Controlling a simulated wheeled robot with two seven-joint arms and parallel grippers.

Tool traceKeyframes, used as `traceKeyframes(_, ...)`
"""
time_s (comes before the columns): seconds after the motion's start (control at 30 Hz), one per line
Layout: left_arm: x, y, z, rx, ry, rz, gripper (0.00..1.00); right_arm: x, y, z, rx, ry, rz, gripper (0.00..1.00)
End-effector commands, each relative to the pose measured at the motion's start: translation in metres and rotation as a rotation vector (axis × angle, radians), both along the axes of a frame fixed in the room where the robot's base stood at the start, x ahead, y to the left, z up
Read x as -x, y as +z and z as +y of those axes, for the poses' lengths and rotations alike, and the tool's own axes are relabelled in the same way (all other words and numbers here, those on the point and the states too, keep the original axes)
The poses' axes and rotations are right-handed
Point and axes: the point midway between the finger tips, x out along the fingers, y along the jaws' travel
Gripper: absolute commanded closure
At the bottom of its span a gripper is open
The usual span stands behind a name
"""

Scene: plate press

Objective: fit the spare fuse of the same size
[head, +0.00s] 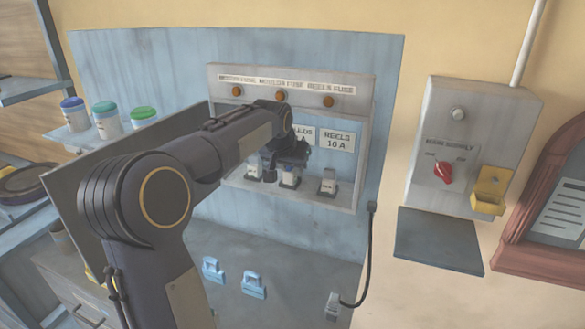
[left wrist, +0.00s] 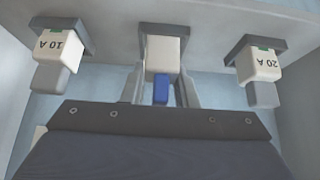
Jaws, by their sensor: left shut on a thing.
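The fuse box (head: 285,86) on the blue board has a row of fuse holders low inside it. A left fuse (head: 254,172), a middle fuse (head: 290,180) and a right fuse (head: 328,185) show there. My left gripper (head: 285,158) reaches into the box at the middle holder. In the left wrist view its fingers (left wrist: 162,92) are shut on the middle fuse (left wrist: 162,56), white with a blue tab, at its dark holder. A 10 A fuse (left wrist: 63,50) and a 20 A fuse (left wrist: 260,68) flank it. Two light blue pieces (head: 213,269) (head: 253,284) stand on the bench.
The main supply box (head: 463,140) with a red switch (head: 443,172) and a yellow holder (head: 489,190) is at right, above a dark shelf (head: 438,240). A black cable (head: 371,260) runs down to a grey block (head: 333,305). Lidded jars (head: 106,120) stand at left.

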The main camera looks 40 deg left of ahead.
Motion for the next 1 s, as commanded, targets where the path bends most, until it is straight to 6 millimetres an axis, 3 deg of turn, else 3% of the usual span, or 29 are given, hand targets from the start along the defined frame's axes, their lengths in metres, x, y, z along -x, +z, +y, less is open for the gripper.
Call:
traceKeyframes(0.33, 0.0, -0.012, 0.0, 0.001, -0.001, 0.004, 1.0, 0.0, -0.008, 0.0, 0.0, 0.0, 0.0, 0.52)
traceKeyframes(0.37, 0.0, -0.011, 0.0, 0.001, -0.001, 0.005, 0.71, 0.0, -0.007, 0.0, 0.0, 0.0, 0.0, 0.52)
traceKeyframes(0.5, 0.001, -0.013, -0.001, 0.003, -0.001, 0.01, 0.54, 0.0, -0.007, 0.0, 0.0, 0.0, 0.0, 0.52)
traceKeyframes(0.7, 0.002, -0.009, -0.001, 0.004, -0.001, 0.015, 0.54, 0.0, -0.003, 0.0, 0.0, 0.0, 0.0, 0.52)
traceKeyframes(0.77, 0.001, -0.002, -0.001, 0.004, -0.001, 0.015, 0.55, 0.0, 0.003, 0.0, 0.0, 0.0, 0.0, 0.52)
traceKeyframes(1.0, 0.022, 0.033, -0.008, 0.002, -0.003, 0.004, 0.52, 0.0, -0.007, 0.0, 0.0, 0.0, 0.0, 0.52)
